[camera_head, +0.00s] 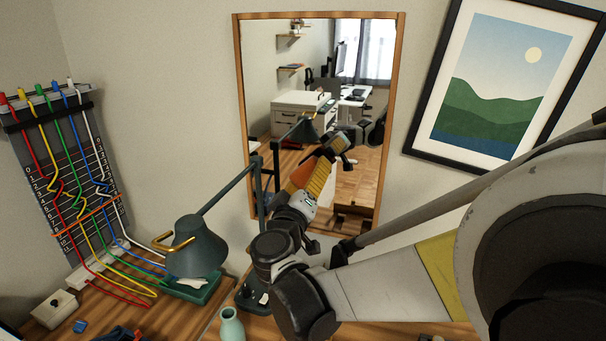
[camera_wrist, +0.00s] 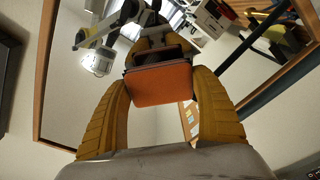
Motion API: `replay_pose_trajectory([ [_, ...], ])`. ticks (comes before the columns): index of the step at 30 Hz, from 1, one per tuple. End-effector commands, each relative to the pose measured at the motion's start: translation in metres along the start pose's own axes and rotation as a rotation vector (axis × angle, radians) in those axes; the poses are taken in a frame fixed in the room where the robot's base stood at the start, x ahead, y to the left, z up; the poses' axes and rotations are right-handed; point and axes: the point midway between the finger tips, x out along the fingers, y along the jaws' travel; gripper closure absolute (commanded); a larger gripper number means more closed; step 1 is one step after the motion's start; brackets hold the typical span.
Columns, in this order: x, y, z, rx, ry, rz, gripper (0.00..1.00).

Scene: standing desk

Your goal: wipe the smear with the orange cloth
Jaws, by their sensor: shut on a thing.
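The orange cloth (camera_wrist: 160,86) looks like a folded pad in the wrist view, held between the two yellow fingers of my gripper (camera_wrist: 163,74). In the head view my gripper (camera_head: 320,178) is raised in front of the wall mirror (camera_head: 384,165), with the orange cloth (camera_head: 301,175) at its end. The mirror also fills much of the wrist view (camera_wrist: 65,105), with a reflection of my arm above the cloth. I cannot tell whether the cloth touches the glass. I cannot make out the smear in either view.
A dark green desk lamp (camera_head: 197,248) stands left of my arm, close to the mirror. A pale green vase (camera_head: 231,325) stands on the wooden desk (camera_head: 190,318). A cable board (camera_head: 62,150) is at left, and a framed landscape picture (camera_head: 500,85) hangs at right.

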Motion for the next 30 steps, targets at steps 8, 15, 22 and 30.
replay_pose_trajectory([
  [8, 0.005, 0.0, 0.0, 0.0, 0.0, 0.0, 0.5],
  [15, 0.01, 0.0, 0.001, 0.0, 0.0, 0.0, 0.5],
  [22, 0.014, 0.0, 0.002, 0.0, 0.0, 0.001, 0.5],
  [30, 0.019, 0.0, 0.002, 0.0, 0.0, 0.001, 0.5],
])
